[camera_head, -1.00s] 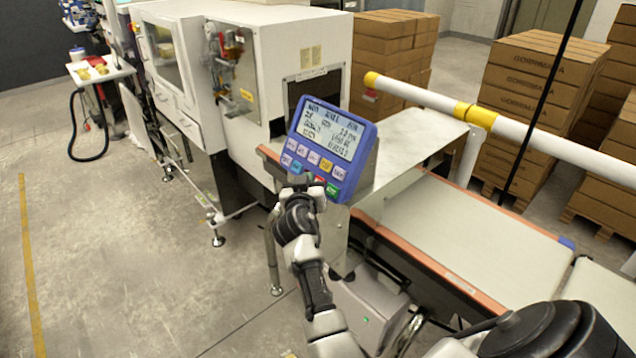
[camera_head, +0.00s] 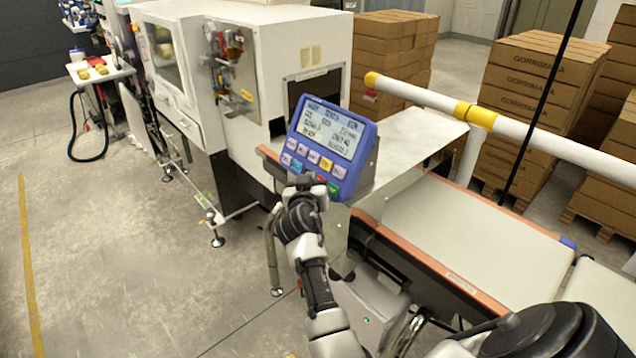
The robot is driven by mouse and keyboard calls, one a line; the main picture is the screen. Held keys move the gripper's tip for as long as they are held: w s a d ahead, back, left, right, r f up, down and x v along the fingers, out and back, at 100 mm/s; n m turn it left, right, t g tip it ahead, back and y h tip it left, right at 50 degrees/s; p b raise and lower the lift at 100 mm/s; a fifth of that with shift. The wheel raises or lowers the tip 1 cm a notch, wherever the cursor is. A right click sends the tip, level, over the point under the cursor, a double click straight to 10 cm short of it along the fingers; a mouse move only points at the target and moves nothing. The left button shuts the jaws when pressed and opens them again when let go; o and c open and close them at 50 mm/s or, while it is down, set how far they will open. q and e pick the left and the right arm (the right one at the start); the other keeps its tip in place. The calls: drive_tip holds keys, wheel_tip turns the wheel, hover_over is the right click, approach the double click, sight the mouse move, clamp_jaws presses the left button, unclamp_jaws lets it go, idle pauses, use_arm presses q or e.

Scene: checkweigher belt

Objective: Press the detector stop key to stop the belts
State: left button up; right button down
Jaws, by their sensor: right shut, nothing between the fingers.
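The blue control panel (camera_head: 362,158) stands tilted toward me at the belt's near side, with a lit screen (camera_head: 329,129) above rows of keys. In its lowest row a red key (camera_head: 320,178) shows in part beside a green key (camera_head: 333,189); I cannot read their labels. My right gripper (camera_head: 304,182) is shut and empty at the panel's lower edge, just below and left of the red key. It hides part of the bottom row, and I cannot tell whether it touches a key. My left gripper is out of view.
The pale conveyor belt (camera_head: 470,232) with orange side rails runs right of the panel. A white pipe with yellow bands (camera_head: 475,115) crosses above it. A white machine housing (camera_head: 300,45) stands behind. Stacked cartons (camera_head: 530,90) are at the back right.

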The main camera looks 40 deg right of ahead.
drive_tip(key=shift+d+f, duration=0.15)
drive_tip(key=shift+d, duration=0.15)
idle(0.5)
drive_tip(key=shift+a+r+b, duration=0.3)
drive_tip(key=shift+a+r, duration=0.1)
drive_tip(key=shift+a, duration=0.3)
drive_tip(key=shift+a, duration=0.1)
